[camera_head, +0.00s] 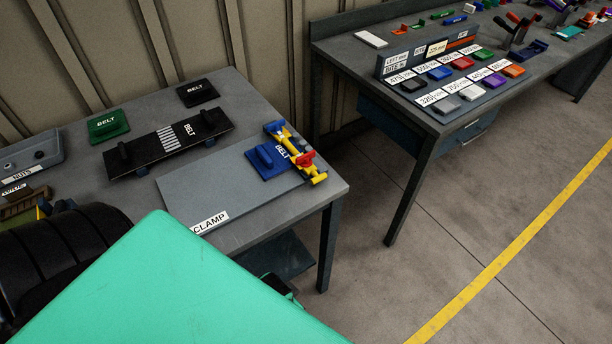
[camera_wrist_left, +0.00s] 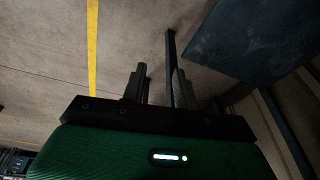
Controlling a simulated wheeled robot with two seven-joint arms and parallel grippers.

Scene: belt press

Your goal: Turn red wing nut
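The red wing nut (camera_head: 306,158) is on the yellow and blue clamp (camera_head: 290,150) at the right end of the near table. The clamp lies along the right edge of a blue belt block (camera_head: 268,161), on the grey board labelled CLAMP (camera_head: 205,190). In the left wrist view my left gripper (camera_wrist_left: 157,85) has its two dark fingers apart with nothing held. Floor and a dark table leg show behind them. In the head view my green arm link hides most of that gripper. The wing nut is not in the wrist view. My right gripper is not in view.
The near table (camera_head: 255,105) also holds a green belt block (camera_head: 108,125), black belt blocks and a grey NUTS bin (camera_head: 30,150). A second table (camera_head: 345,50) with coloured blocks on a labelled rack (camera_head: 450,75) stands at the right. Open floor lies between them.

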